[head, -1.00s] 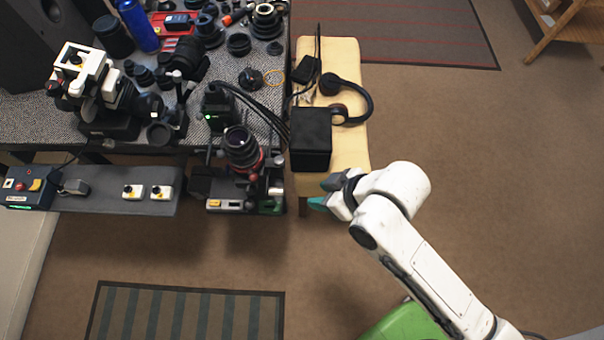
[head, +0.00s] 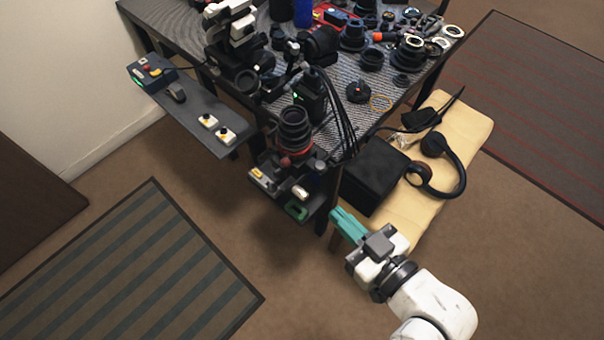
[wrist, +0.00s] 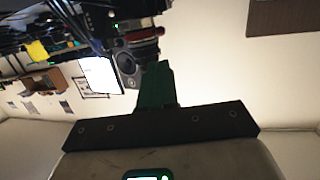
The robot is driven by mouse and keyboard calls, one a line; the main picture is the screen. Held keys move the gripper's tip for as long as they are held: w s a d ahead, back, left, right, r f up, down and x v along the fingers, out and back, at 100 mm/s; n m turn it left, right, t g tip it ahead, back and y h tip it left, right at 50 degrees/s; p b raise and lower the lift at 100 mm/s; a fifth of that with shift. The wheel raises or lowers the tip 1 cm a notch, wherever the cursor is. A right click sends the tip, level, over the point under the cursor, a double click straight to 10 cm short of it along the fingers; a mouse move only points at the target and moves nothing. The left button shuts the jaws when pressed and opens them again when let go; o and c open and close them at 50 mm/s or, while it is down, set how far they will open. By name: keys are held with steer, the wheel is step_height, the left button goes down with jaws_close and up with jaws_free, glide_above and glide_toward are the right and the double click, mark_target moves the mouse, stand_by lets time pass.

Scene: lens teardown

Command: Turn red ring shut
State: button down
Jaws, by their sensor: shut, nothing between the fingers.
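The red ring (head: 296,153) sits around the lower part of a black upright lens (head: 294,124), which stands on a small fixture at the table's near edge. My gripper (head: 336,218) is shut and empty. In the head view its teal fingers are to the right of and nearer than the fixture, apart from the ring, by the bench's near end. In the wrist view the gripper's green fingers (wrist: 157,85) are together, and the dark lens parts are just beyond them.
A black box (head: 374,176) and headphones (head: 440,165) lie on the yellow bench (head: 470,125) to the right. A grey shelf (head: 190,112) with switches extends left of the fixture. Black cables hang behind the lens. The carpet in front is open, with a striped mat (head: 130,270).

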mark_target(287, 166)
steer(key=p+x, duration=0.2)
steer(key=x, duration=1.2)
steer(key=shift+f, duration=0.1)
steer(key=shift+a, duration=0.3)
steer(key=shift+w+a+p, duration=0.2)
steer(key=shift+a+p, duration=0.1)
steer(key=shift+a, duration=1.45)
steer(key=shift+w+a, duration=0.35)
steer(key=shift+a, duration=0.3)
steer(key=shift+w+a, duration=0.3)
steer(key=shift+a, duration=0.4)
